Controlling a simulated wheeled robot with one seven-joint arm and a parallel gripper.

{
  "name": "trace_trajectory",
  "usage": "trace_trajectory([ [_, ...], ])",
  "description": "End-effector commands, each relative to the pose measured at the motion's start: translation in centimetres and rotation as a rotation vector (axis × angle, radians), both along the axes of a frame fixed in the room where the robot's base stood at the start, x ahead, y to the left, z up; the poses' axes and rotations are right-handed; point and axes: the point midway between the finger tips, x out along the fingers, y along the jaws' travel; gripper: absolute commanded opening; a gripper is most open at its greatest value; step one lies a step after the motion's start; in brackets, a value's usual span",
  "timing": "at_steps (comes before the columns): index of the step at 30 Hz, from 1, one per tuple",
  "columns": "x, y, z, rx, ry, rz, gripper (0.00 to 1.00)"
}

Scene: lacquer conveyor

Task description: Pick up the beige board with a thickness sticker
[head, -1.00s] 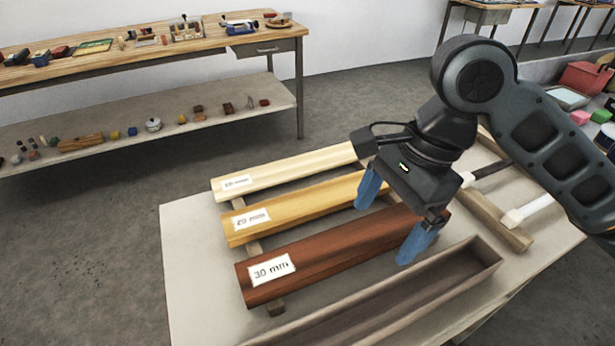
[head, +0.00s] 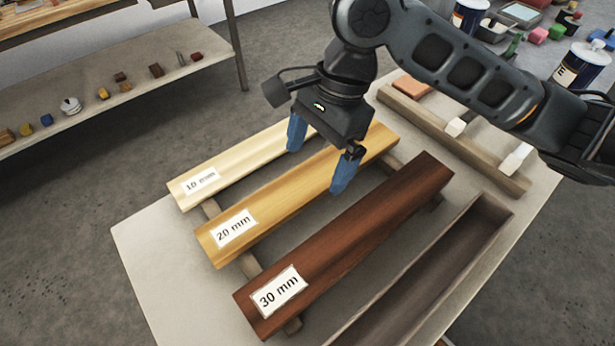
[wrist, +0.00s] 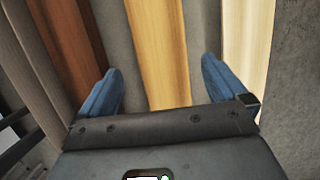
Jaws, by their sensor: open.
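The beige board (head: 240,163) is the palest of three boards and bears a white "10 mm" sticker (head: 200,182). It lies at the back left of the row, and its far end is hidden behind my gripper. It also shows at the right of the wrist view (wrist: 246,50). My gripper (head: 318,168) is open and empty, pointing down over the yellow board (head: 280,208) marked "20 mm". In the wrist view, the fingers (wrist: 161,68) straddle the yellow board (wrist: 160,45); the right finger is close to the beige board's edge.
A dark red-brown board (head: 350,240) marked "30 mm" lies nearest. The boards rest on wooden crossbars (head: 250,266). An empty trough (head: 420,290) is at the front right. Gaps separate the boards.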

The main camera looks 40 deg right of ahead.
Motion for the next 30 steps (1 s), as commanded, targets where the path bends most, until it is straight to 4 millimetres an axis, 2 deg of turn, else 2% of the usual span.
trace_trajectory([
  [3,0.4,0.4,-1.8,-0.003,0.002,0.000,0.99],
  [7,0.4,0.8,-3.1,-0.001,0.001,-0.001,0.99],
  [16,0.4,0.9,-3.5,-0.001,-0.001,0.000,0.99],
  [30,0.4,1.0,-3.5,0.000,0.000,0.000,0.54],
])
